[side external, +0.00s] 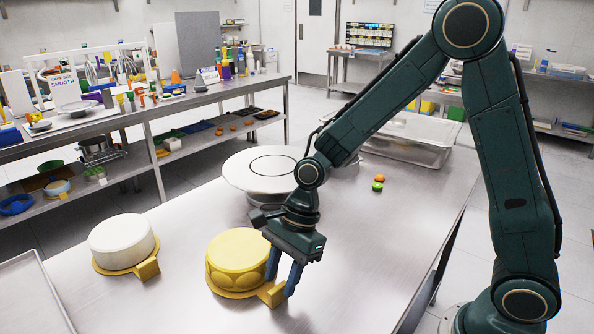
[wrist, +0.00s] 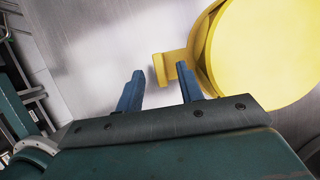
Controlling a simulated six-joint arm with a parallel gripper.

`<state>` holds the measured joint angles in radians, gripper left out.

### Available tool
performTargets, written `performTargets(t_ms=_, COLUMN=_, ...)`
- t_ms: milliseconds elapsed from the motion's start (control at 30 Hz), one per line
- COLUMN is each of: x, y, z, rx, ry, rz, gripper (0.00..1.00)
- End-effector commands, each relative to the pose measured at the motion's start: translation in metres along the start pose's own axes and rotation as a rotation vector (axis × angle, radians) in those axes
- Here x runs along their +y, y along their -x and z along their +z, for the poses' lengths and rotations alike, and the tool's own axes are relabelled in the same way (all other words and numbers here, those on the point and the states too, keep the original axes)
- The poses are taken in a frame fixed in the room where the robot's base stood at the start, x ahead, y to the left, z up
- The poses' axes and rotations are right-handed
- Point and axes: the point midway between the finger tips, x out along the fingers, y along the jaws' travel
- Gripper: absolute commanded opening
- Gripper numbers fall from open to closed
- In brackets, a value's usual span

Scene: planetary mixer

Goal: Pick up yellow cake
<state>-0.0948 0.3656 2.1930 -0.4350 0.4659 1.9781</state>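The yellow cake (side external: 238,258) is round and sits on a gold board with a raised tab (side external: 271,296) at its front right. In the wrist view, part of the yellow cake (wrist: 265,50) fills the upper right, with the tab (wrist: 171,66) pointing left. My gripper (side external: 281,284) is open and points down at the tab, beside the cake. In the wrist view, my gripper (wrist: 160,69) shows its two blue fingers apart, with the tab at the right fingertip and partly across the gap. I cannot tell whether a finger touches it.
A white cake (side external: 121,242) on a similar tabbed board stands to the left. A round white turntable (side external: 262,168) stands behind the yellow cake. A clear bin (side external: 408,140) and small green and orange items (side external: 378,184) lie farther back. The metal table (side external: 355,255) is clear to the right.

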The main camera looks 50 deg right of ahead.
Motion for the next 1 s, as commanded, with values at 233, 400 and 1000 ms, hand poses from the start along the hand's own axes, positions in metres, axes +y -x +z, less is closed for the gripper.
performTargets(t_ms=233, x=0.000, y=-0.025, z=0.000, rx=0.001, ry=0.000, rz=0.001, gripper=0.37)
performTargets(t_ms=400, x=0.000, y=-0.030, z=0.000, rx=0.001, ry=0.001, rz=0.000, gripper=0.37)
performTargets(t_ms=1000, x=0.000, y=-0.029, z=0.000, rx=0.001, ry=0.000, rz=0.000, gripper=0.08)
